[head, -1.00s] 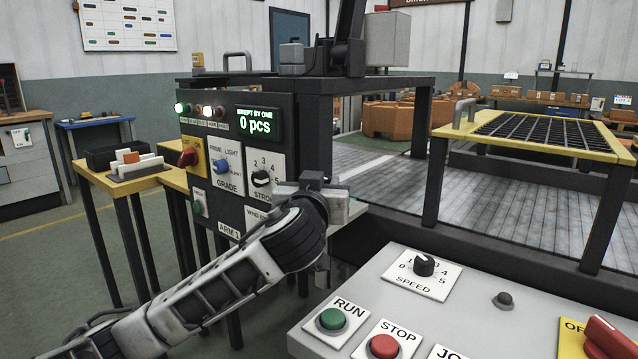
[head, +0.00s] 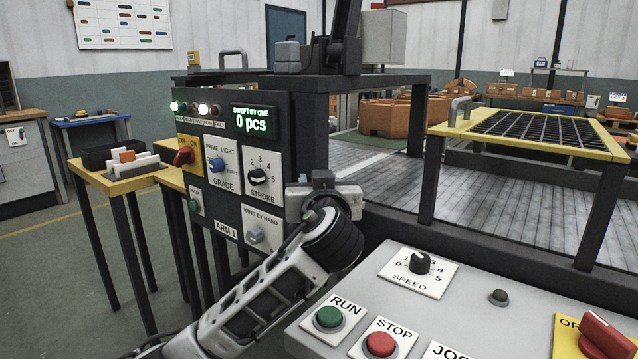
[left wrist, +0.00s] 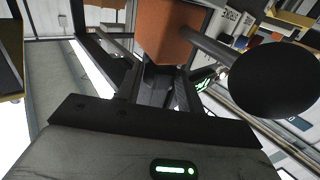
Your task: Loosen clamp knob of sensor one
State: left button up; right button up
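My left arm comes in from the lower left in the head view and ends in front of the control panel (head: 232,225); its fingers are hard to make out there. In the left wrist view my left gripper (left wrist: 158,85) shows two dark fingers that appear apart, with nothing clearly held. Beyond them is an orange-brown block (left wrist: 166,38). A large black round knob (left wrist: 272,78) on a grey rod is close to the camera at right. A partly readable sensor label (left wrist: 231,15) lies behind it. I cannot tell which knob is sensor one's clamp knob. My right gripper is out of view.
A grey console (head: 460,310) with a speed dial and push buttons stands at front right. A yellow-framed grid table (head: 520,145) is behind it. A small yellow table (head: 120,186) stands left of the panel. A slatted bed (head: 480,190) lies beyond the console.

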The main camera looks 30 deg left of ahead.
pick_arm(q)
jog(key=shift+o, duration=1.2)
jog(key=v, duration=1.6)
jog(key=shift+p, duration=0.4)
